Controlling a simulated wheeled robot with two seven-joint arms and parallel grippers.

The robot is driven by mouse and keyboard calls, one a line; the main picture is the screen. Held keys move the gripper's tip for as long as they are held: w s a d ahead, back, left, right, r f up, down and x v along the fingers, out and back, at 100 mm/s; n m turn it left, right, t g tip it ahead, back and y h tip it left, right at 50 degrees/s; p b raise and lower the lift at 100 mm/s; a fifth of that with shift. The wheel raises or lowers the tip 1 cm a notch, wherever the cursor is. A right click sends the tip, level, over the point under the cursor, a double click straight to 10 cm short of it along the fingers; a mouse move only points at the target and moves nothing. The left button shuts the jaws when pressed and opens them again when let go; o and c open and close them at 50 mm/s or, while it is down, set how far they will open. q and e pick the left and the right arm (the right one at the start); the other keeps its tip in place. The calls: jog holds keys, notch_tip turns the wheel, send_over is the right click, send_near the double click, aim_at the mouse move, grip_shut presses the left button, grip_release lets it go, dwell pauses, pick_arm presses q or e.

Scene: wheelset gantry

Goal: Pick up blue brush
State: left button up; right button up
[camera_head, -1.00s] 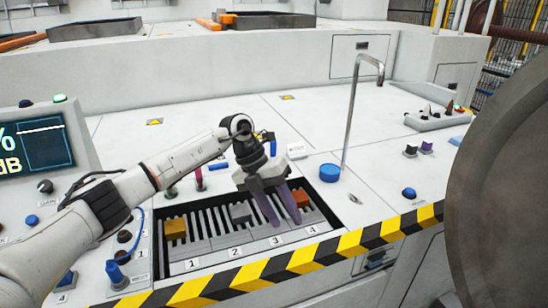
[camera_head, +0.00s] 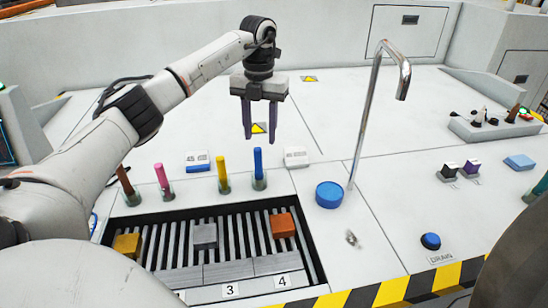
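The blue brush (camera_head: 258,163) stands upright in a small holder on the white worktop, at the right end of a row of coloured brushes behind the slotted tray. My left gripper (camera_head: 260,138) points down, with its two purple fingers apart and nothing between them. In the picture it is just above the blue brush, apart from it; how far behind or above it hangs is hard to tell. My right gripper is not in view.
Yellow (camera_head: 223,175), pink (camera_head: 162,178) and brown (camera_head: 125,182) brushes stand left of the blue one. A slotted tray (camera_head: 180,288) with coloured blocks lies in front. A blue round lid (camera_head: 329,193) and a tall metal spout (camera_head: 363,130) stand to the right.

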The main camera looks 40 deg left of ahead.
aim_at(258, 148)
pick_arm(q)
jog(key=f, duration=0.1)
jog(key=s+f, duration=0.1)
jog(key=f, duration=0.1)
jog(key=shift+f, duration=0.2)
notch_tip(258, 148, down, 5)
jog(key=shift+a+r, duration=0.1)
jog(key=shift+f, duration=0.4)
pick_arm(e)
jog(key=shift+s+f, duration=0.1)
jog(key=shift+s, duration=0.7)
pick_arm(q)
jog(key=shift+c, duration=0.4)
grip_shut()
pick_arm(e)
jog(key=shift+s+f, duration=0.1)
